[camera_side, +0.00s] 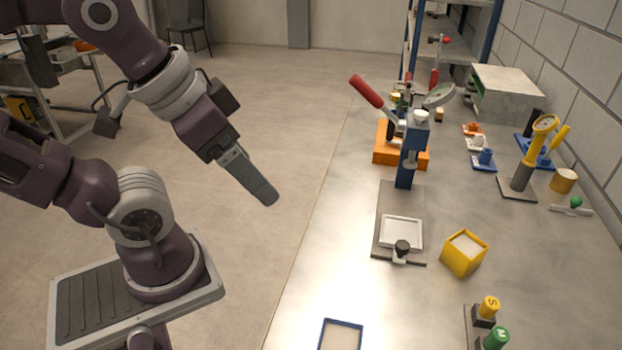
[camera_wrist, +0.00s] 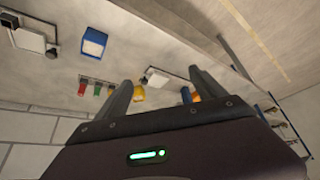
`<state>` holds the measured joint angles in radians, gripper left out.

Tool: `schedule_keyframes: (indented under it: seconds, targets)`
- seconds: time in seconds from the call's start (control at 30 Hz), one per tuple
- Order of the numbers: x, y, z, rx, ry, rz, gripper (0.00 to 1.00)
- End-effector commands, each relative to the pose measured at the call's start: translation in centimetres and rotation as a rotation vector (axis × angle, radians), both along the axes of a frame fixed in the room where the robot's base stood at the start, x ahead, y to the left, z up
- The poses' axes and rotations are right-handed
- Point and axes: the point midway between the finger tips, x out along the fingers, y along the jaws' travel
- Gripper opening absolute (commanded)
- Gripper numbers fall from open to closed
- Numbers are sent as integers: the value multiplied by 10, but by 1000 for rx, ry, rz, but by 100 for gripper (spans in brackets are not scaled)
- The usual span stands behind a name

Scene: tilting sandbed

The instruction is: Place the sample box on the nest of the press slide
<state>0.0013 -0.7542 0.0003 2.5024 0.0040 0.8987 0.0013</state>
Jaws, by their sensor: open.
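A yellow open-topped box (camera_side: 462,256) with pale fill, which I take as the sample box, stands on the metal bench, apart from and to the right of the press slide. The slide is a grey plate with a pale square framed nest (camera_side: 401,233) in front of the blue press column (camera_side: 409,155); the nest looks empty. A black knob (camera_side: 402,247) is at its near edge. My gripper (camera_side: 268,197) is in the air left of the bench, away from the box. In the wrist view its two fingers (camera_wrist: 160,79) are apart with nothing held; the yellow box (camera_wrist: 139,93) shows beyond them.
A blue-rimmed tray (camera_side: 340,335) lies at the near bench edge. Yellow (camera_side: 488,306) and green (camera_side: 496,338) capped cylinders stand at the near right. The press's red lever (camera_side: 366,91), an orange block (camera_side: 384,156) and a yellow gauge stand (camera_side: 530,155) rise farther back. Bench between tray and slide is clear.

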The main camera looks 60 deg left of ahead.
Motion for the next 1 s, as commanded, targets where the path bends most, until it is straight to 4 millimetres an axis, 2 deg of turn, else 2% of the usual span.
schedule_keyframes:
  seconds: [0.33,0.37,0.47,0.57,0.6,0.67,0.7,0.77,0.8,0.83,0.87,0.9,1.0]
  targets:
    - [1,2,-2,18,17,-12,80]
    - [2,5,-5,47,39,-32,80]
    - [11,33,-25,280,184,-197,80]
    - [44,71,-41,665,357,-503,80]
    - [66,82,-44,830,407,-639,80]
    - [107,86,-47,1076,457,-852,80]
    - [138,80,-50,1241,473,-999,80]
    - [185,56,-60,1486,465,-1228,80]
    - [215,31,-70,1641,440,-1377,80]
    - [234,8,-80,1751,409,-1484,80]
    - [249,-16,-91,1852,373,-1586,80]
    - [265,-48,-107,1973,314,-1711,80]
    - [281,-118,-146,2190,158,-1945,80]
